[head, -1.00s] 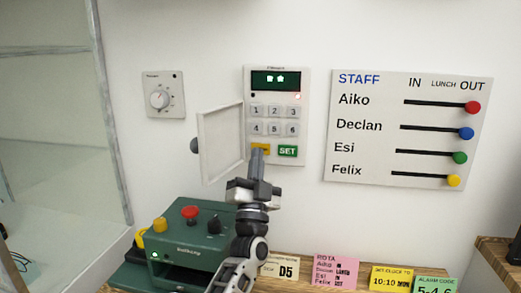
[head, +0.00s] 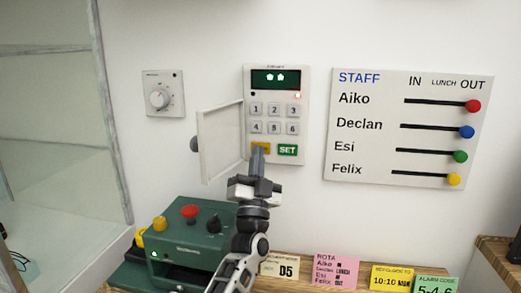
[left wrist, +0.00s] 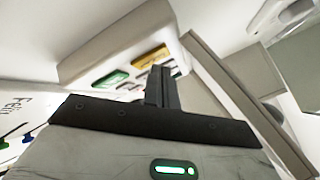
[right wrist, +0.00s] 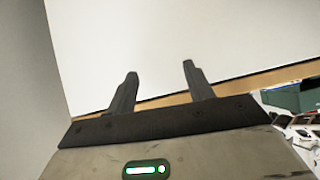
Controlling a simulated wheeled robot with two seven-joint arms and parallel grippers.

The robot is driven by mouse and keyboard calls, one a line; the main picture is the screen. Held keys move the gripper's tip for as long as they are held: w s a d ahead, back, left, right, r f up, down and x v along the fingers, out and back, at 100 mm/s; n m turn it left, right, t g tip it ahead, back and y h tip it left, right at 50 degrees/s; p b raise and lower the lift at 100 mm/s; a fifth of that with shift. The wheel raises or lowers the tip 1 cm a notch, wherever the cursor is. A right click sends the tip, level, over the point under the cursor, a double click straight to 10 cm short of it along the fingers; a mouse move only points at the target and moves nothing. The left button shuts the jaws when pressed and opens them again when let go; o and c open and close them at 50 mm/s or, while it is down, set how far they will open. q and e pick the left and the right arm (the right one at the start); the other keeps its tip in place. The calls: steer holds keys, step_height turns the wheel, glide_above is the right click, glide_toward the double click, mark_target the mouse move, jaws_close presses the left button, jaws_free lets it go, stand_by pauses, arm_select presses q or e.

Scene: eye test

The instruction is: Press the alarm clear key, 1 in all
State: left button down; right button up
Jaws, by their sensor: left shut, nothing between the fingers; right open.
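The alarm keypad (head: 301,107) is on the white wall, with a dark green display (head: 276,79), a small red light and grey number keys 1 to 6. Below them are a yellow key (head: 260,148), its label not readable and its lower part hidden by my fingers, and a green SET key (head: 288,150). The keypad's cover (head: 221,142) hangs open to the left. My left gripper (head: 257,150) is shut and empty, its tips at the yellow key; contact cannot be told. The left wrist view shows the yellow key (left wrist: 151,56) just beyond the fingertips (left wrist: 161,70). My right gripper (right wrist: 158,75) is open and empty.
A wall dial (head: 160,98) is left of the keypad, and a staff board (head: 400,178) with coloured sliders is right. A green box (head: 185,237) with a red button stands below. Note cards (head: 336,271) line the wooden shelf. A glass cabinet (head: 60,130) is far left.

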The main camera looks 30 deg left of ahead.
arm_select(q)
steer(key=shift+w+a, duration=0.1)
steer(key=shift+w, duration=0.3)
stand_by(0.6)
steer(key=shift+s, duration=0.1)
steer(key=shift+s+r+p, duration=0.1)
steer(key=shift+s+p, duration=0.3)
steer(key=shift+s+d, duration=0.2)
steer(key=shift+s, duration=0.1)
steer(key=s+p, duration=0.2)
steer(key=s+d+p, duration=0.1)
steer(key=s, duration=0.2)
steer(key=shift+d+p, duration=0.15)
steer(key=shift+p, duration=0.25)
